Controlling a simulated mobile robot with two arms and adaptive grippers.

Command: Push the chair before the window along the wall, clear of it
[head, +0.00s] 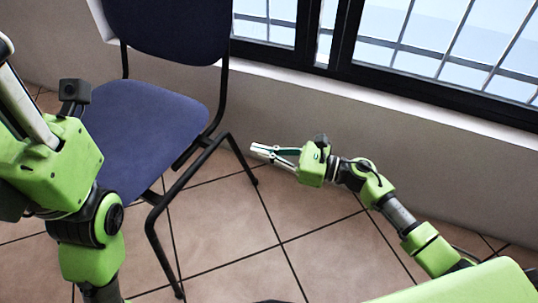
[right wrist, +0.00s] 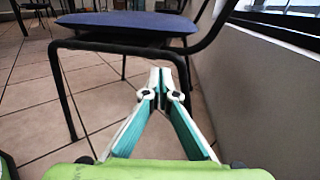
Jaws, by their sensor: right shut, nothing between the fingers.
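The chair (head: 145,125) has a dark blue seat and backrest on a black metal frame. It stands upright on the tiles at the left, its backrest toward the wall and partly in front of the window's left end. The window (head: 430,45) has a black frame and bars. My right gripper (head: 254,150) is shut and empty, to the right of the chair near its right-hand legs. In the right wrist view its fingers (right wrist: 161,75) point toward the chair's side frame, below the seat (right wrist: 135,25); whether they touch is unclear. My left gripper is not seen; only my left arm shows, overlapping the seat.
The pale wall (head: 400,135) with a white sill runs along the back, close beside my right arm. The tiled floor (head: 240,225) is clear right of the chair. More furniture legs (right wrist: 40,10) show far off in the right wrist view.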

